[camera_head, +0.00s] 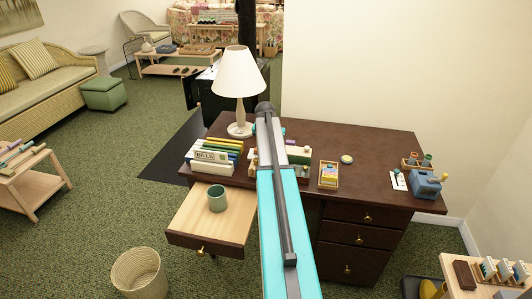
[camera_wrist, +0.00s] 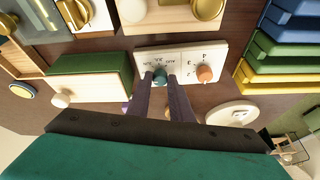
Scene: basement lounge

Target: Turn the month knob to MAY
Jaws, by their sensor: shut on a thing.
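In the wrist view, a white panel (camera_wrist: 187,53) carries a teal knob (camera_wrist: 160,76) and an orange knob (camera_wrist: 205,73). Small month-like lettering, upside down here, surrounds the teal knob, and digits surround the orange one. The lettering is too small to tell which month is set. My gripper (camera_wrist: 160,80) has its two dark fingers shut on the teal knob, one finger on each side. The orange knob stands free just to the right. In the head view my arm covers the panel and the gripper.
The dark desk (camera_head: 380,150) carries a white lamp (camera_head: 239,85), upright files (camera_head: 215,155) and a yellow box (camera_head: 328,175). An open drawer (camera_head: 185,215) at front left holds a green cup (camera_head: 217,198). In the wrist view, a green-topped box (camera_wrist: 90,85) sits left of the panel.

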